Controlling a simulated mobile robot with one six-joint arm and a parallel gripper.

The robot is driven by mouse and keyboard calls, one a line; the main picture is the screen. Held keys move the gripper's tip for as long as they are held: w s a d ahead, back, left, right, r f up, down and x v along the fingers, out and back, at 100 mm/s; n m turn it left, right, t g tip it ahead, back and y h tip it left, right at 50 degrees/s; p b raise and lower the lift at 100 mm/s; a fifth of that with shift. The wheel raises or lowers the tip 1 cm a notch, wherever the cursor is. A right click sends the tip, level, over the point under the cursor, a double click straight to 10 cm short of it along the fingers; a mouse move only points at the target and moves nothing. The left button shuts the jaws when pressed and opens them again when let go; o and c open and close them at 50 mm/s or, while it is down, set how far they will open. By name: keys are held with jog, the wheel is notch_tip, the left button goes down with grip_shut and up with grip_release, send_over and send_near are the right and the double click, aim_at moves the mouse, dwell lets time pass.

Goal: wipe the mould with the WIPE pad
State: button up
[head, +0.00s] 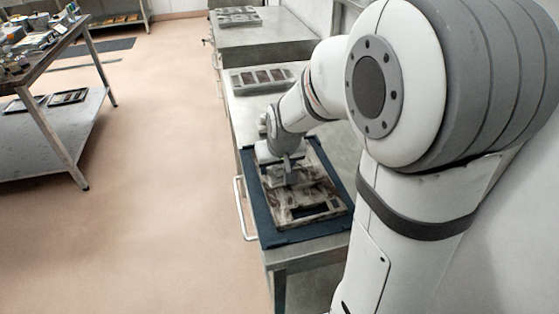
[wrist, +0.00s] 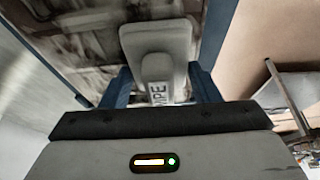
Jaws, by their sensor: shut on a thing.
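The WIPE pad (wrist: 158,42) is a light grey block with a handle that carries dark letters, partly hidden by my gripper. My gripper (wrist: 163,88) is shut on its handle, with a blue finger on each side. The mould (head: 318,193) is a smeared brown and grey plate with a dark rectangular opening near its front. It lies on a dark blue mat (head: 290,236) on the metal bench. In the head view my gripper (head: 288,170) is over the far part of the mould. The pad is over the mould's smeared face (wrist: 85,40) in the wrist view; I cannot tell whether it touches.
A tray with dark compartments (head: 263,80) lies farther back on the bench. Another bench (head: 262,42) stands behind it. A cluttered work table (head: 42,62) stands at the left. The floor between is clear. A wall is close on the right.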

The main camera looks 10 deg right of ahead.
aim_at(281, 175)
jog(key=shift+s+d+f+b, duration=0.15)
jog(key=shift+s+b, duration=0.25)
jog(key=shift+s, duration=3.15)
jog(key=shift+w+r, duration=0.2)
jog(key=shift+w, duration=1.6)
